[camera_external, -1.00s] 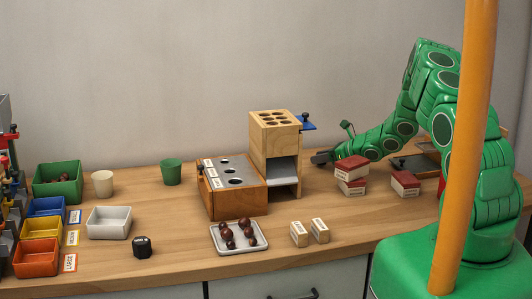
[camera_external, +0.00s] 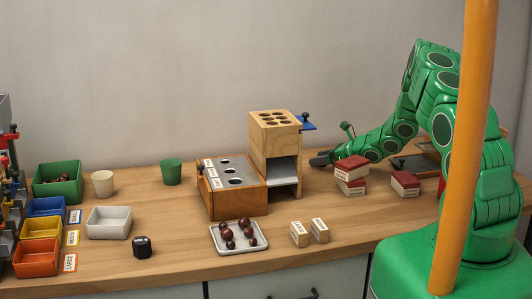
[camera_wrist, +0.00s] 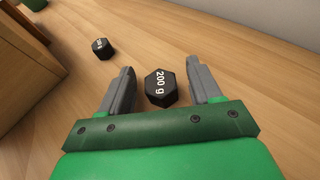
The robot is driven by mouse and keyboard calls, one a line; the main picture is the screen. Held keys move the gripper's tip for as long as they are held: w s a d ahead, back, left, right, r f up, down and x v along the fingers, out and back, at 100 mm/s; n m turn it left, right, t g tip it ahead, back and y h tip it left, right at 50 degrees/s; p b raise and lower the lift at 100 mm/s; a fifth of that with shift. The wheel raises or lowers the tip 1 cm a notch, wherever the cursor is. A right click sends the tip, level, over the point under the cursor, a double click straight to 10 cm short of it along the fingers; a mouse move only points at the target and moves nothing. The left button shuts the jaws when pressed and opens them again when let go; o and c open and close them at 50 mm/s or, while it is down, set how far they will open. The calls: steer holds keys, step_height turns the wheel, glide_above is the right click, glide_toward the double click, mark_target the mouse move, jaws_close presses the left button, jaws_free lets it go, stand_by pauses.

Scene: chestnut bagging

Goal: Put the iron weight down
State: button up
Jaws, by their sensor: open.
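A black hexagonal iron weight marked "200 g" (camera_wrist: 160,88) stands on the wooden table between the two grey fingers of my gripper (camera_wrist: 161,88) in the wrist view. Gaps show on both sides of it, so the fingers are apart from it. My gripper is open and low over the table. In the external view my gripper (camera_external: 322,159) is right of the wooden dispenser, and the 200 g weight cannot be made out there. A smaller black weight (camera_wrist: 102,48) stands farther off to the upper left in the wrist view. Another black weight (camera_external: 142,247) stands at the front left of the table.
The wooden dispenser (camera_external: 262,157) stands close to the left of my gripper. Stacked red-topped boxes (camera_external: 351,187) stand just in front of my arm. A tray of chestnuts (camera_external: 218,238) and two small boxes (camera_external: 300,240) are nearer the front edge.

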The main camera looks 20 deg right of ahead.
steer(key=v, duration=1.2)
steer(key=shift+r, duration=0.15)
stand_by(0.3)
step_height(320, 180, up, 35)
steer(key=s+a+r+n+g+h, duration=0.15)
steer(key=s+a+n+g, duration=0.25)
steer(key=s+a+n, duration=0.65)
steer(key=s+a+r+n+g, duration=0.2)
steer(key=s+a+n+g, duration=0.25)
steer(key=s, duration=1.15)
steer(key=s+d+f+n+g+h, duration=0.1)
steer(key=s+d+n+h, duration=0.25)
steer(key=s, duration=0.55)
steer(key=s+d+f+n+g+h, duration=0.1)
steer(key=s+d+n+h, duration=0.2)
steer(key=s, duration=0.6)
steer(key=s+d+f+n+g+h, duration=0.1)
steer(key=s+d+f+n, duration=0.15)
steer(key=s+n, duration=0.45)
steer(key=shift+m+h, duration=0.3)
steer(key=shift+m, duration=0.45)
steer(key=shift+s+d+f, duration=0.2)
steer(key=shift+s+f, duration=0.25)
steer(key=shift+f, duration=0.25)
steer(key=shift+s+d+f, duration=0.2)
steer(key=shift+s+f, duration=0.25)
steer(key=shift+f, duration=0.2)
steer(key=shift+s+d+f, duration=0.15)
steer(key=shift+s+f, duration=0.25)
steer(key=shift+f, duration=0.3)
